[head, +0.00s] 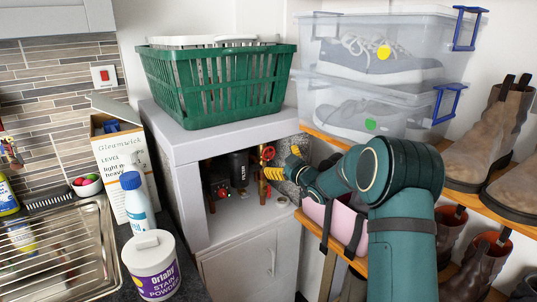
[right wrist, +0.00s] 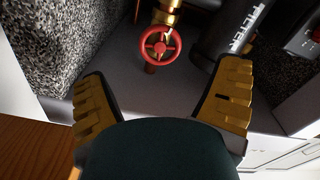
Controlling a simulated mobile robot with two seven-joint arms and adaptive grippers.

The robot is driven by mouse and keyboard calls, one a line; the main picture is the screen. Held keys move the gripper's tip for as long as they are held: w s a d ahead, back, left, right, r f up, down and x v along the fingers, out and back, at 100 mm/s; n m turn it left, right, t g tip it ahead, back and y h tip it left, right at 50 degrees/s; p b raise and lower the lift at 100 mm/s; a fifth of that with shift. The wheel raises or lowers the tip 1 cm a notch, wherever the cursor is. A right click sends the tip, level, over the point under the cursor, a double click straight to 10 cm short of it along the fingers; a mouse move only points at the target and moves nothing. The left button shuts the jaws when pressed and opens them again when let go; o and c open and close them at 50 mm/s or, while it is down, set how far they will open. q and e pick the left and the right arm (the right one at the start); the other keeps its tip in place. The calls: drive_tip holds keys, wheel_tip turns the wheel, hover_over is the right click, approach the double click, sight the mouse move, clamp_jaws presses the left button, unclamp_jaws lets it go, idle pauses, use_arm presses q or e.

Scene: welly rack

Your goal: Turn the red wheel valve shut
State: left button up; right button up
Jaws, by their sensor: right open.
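The red wheel valve (head: 268,153) sits on brass pipework inside the open compartment of the white cabinet. In the right wrist view the red wheel (right wrist: 160,45) shows face-on as a spoked ring, ahead of and between the fingertips. My right gripper (head: 283,163) reaches in from the right, its yellow fingers at the compartment's right side, close to the wheel. In the right wrist view my right gripper (right wrist: 164,80) is open and empty, with the wheel apart from both fingers. My left gripper is not in view.
A black filter cylinder (head: 238,170) stands left of the valve; it also shows in the wrist view (right wrist: 232,35). A speckled wall lies to the right. A green basket (head: 215,85) tops the cabinet (head: 195,150). Wooden shelves with boots (head: 503,120) and clear boxes (head: 375,60) stand right.

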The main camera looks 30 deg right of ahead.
sight(269, 153)
drive_tip(key=w, duration=0.6)
drive_tip(key=shift+w+a, duration=0.3)
drive_tip(key=shift+w, duration=0.05)
drive_tip(key=c, duration=1.2)
